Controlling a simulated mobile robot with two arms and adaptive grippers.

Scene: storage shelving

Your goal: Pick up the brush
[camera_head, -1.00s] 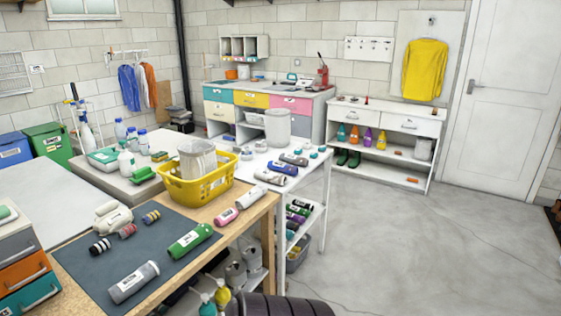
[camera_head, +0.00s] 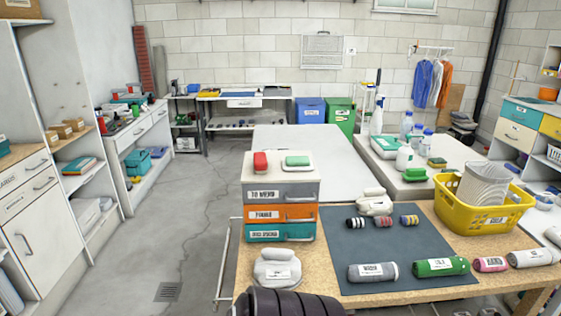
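I cannot single out the brush for certain. A small red block-shaped item (camera_head: 260,162) and a green-and-white item (camera_head: 297,161) lie side by side on top of a small drawer unit (camera_head: 280,192); either could be a brush, but the detail is too small to tell. A green item (camera_head: 415,174) on the white-topped table behind also looks brush-like.
The drawer unit stands on a wooden workbench (camera_head: 355,306) with a dark mat (camera_head: 410,240), several labelled rolls and a yellow basket (camera_head: 480,214). Grey floor (camera_head: 200,225) lies free between the bench and the left shelving (camera_head: 30,225).

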